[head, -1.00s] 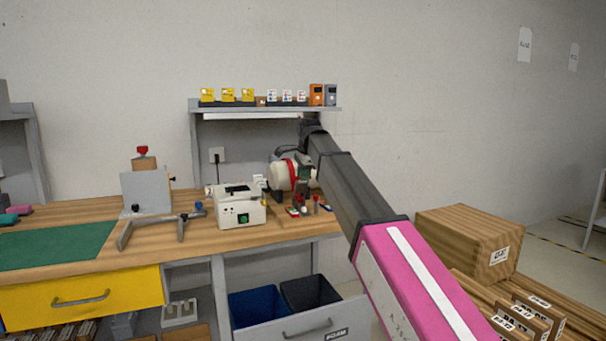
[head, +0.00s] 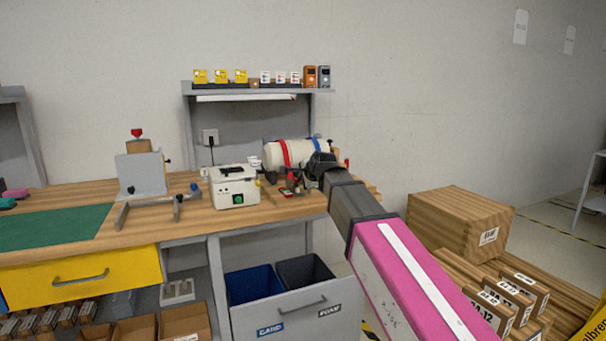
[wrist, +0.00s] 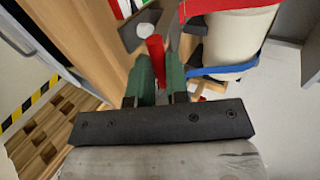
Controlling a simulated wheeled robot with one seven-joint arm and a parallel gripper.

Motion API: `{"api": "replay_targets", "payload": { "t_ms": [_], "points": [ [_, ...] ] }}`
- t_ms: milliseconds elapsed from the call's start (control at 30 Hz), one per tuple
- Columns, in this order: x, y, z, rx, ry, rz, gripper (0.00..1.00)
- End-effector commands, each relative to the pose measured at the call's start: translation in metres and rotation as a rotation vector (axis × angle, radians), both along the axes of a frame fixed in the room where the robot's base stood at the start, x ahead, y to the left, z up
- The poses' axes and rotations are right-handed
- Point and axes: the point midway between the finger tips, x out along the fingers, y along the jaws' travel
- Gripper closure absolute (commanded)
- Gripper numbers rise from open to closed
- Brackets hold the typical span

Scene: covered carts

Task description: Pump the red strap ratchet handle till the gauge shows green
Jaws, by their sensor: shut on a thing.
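A cream cylinder (head: 270,158) lies on the wooden bench with a red strap (head: 284,153) and a blue strap (head: 316,144) around it. In the wrist view the red strap (wrist: 225,10) is at the top and the blue strap (wrist: 225,72) is below it. My gripper (wrist: 158,78) has green fingers closed on a red handle (wrist: 155,50) beside the cylinder. The handle's far end sticks out past the fingertips. In the head view my dark wrist hides part of the cylinder and most of the handle. I cannot make out a gauge reading.
A white machine (head: 235,187) with a green button stands left of the cylinder. A grey fixture (head: 141,175) stands farther left. A shelf (head: 260,90) with small boxes is above. Bins (head: 305,272) hang under the bench, and a wooden crate (head: 460,228) stands at right.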

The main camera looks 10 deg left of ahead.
Motion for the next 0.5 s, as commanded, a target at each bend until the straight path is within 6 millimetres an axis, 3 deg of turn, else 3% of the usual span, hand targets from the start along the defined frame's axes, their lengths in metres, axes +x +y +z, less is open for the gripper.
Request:
{"api": "replay_targets", "payload": {
  "t_ms": [500],
  "points": [
    [-0.007,-0.005,-0.039,-0.004,0.007,0.0,1.0]
  ]
}}
